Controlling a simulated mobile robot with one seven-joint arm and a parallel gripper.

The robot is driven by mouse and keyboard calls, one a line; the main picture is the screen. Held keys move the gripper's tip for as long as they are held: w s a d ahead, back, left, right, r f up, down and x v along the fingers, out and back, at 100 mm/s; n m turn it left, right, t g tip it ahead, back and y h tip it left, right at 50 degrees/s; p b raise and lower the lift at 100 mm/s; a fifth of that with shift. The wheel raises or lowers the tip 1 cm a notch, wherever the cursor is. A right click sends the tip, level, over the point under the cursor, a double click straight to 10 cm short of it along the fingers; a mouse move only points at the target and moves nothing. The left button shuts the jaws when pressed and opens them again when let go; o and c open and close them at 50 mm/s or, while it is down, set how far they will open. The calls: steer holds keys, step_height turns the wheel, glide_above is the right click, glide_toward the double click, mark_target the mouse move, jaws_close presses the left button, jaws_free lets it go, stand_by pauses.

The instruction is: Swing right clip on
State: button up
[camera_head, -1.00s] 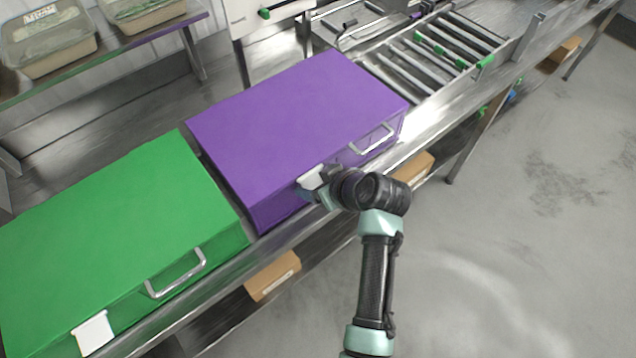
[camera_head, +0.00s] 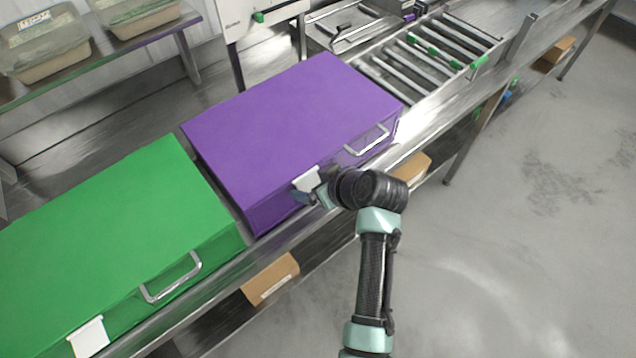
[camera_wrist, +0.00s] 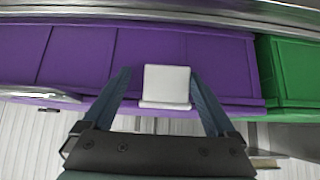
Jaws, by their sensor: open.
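The purple box (camera_head: 290,105) stands on the metal counter with its lid down. A white clip (camera_head: 306,180) sits on its front face, left of the silver handle (camera_head: 367,140). In the wrist view the clip (camera_wrist: 166,85) lies between my two fingertips, with a gap on each side. My gripper (camera_wrist: 163,88) is open, its blue-grey fingers straddling the clip in the picture. In the head view my gripper (camera_head: 312,192) is at the box front by the clip, partly hidden by my wrist. I cannot tell whether the clip is fully fastened.
A green box (camera_head: 110,235) with its own handle and white clip (camera_head: 88,338) stands to the left. A roller rack (camera_head: 430,60) lies beyond the purple box. Cardboard boxes (camera_head: 270,279) sit under the counter. The floor at right is clear.

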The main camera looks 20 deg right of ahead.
mark_target(303, 174)
steer(key=shift+w+a+r+p, duration=0.1)
steer(key=shift+a+r+p, duration=0.25)
steer(key=shift+r+p, duration=0.6)
steer(key=shift+w+a+r+p, duration=0.1)
steer(key=shift+a+r+p, duration=0.2)
steer(key=shift+r+p, duration=0.65)
steer(key=shift+p+v, duration=1.15)
steer(key=shift+v, duration=0.1)
steer(key=shift+s+d+f, duration=0.15)
steer(key=shift+s, duration=0.25)
steer(key=shift+d+f, duration=0.1)
steer(key=shift+f, duration=0.05)
steer(key=shift+s, duration=0.15)
